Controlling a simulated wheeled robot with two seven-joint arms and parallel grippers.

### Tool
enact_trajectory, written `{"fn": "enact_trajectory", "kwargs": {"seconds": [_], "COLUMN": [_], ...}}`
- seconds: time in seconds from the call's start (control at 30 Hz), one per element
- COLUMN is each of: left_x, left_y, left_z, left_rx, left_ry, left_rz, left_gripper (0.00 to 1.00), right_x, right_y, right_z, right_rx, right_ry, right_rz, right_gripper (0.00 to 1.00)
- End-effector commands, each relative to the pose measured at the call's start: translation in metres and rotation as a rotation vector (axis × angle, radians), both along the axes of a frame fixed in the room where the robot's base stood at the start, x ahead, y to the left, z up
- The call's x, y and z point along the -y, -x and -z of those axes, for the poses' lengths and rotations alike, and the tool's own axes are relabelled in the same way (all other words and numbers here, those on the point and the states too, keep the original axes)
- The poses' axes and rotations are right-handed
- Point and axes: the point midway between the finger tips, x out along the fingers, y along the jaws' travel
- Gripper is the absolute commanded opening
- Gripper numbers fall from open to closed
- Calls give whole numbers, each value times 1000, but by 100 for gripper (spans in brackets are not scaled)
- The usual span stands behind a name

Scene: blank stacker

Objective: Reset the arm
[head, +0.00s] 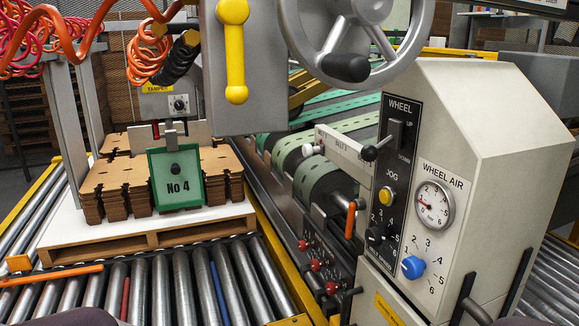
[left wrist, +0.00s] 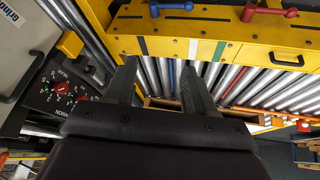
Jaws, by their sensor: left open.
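My left gripper (left wrist: 159,66) shows in the left wrist view, its two dark fingers apart with nothing between them. It is over a roller conveyor (left wrist: 213,75), beside a yellow frame (left wrist: 225,45). How high it is above the rollers I cannot tell. In the head view neither gripper shows; only dark rounded shapes show at the bottom edge, too cut off to make out. My right gripper is in neither view.
A grey control cabinet (head: 505,150) stands at the right, with a handwheel (head: 350,40) above. Stacked cardboard blanks (head: 110,180) sit on a pallet behind a green No 4 plate (head: 175,178). Red (left wrist: 268,11) and blue (left wrist: 171,7) handles lie on the yellow frame.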

Motion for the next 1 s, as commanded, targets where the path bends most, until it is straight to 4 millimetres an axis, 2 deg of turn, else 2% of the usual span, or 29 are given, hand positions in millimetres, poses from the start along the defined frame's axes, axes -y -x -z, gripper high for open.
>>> {"fn": "enact_trajectory", "kwargs": {"seconds": [0.03, 0.17, 0.2, 0.23, 0.37, 0.47, 0.57, 0.7, 0.73, 0.8, 0.9, 1.0], "left_x": [-17, -50, -52, -51, -51, -50, -50, -50, -50, -50, -50, -50], "left_y": [23, 93, 98, 97, 96, 96, 96, 96, 96, 96, 96, 96], "left_z": [8, 24, -4, -23, -78, -127, -186, -277, -293, -323, -349, -358], "left_rx": [-92, -349, -371, -367, -366, -364, -363, -363, -363, -363, -363, -363], "left_ry": [-38, -112, -119, -118, -117, -116, -116, -116, -115, -115, -115, -115], "left_rz": [17, 88, 101, 102, 101, 101, 100, 100, 99, 99, 99, 99], "left_gripper": [54, 54, 54, 54, 54, 54, 54, 54, 54, 54, 54, 54], "right_x": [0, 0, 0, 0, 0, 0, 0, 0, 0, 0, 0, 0], "right_y": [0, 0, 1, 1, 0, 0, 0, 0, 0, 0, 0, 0], "right_z": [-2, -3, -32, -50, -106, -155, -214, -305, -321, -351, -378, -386], "right_rx": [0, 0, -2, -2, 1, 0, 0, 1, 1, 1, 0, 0], "right_ry": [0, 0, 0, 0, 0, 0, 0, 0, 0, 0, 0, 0], "right_rz": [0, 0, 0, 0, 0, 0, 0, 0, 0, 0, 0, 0], "right_gripper": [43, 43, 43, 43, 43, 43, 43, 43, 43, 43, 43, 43]}}
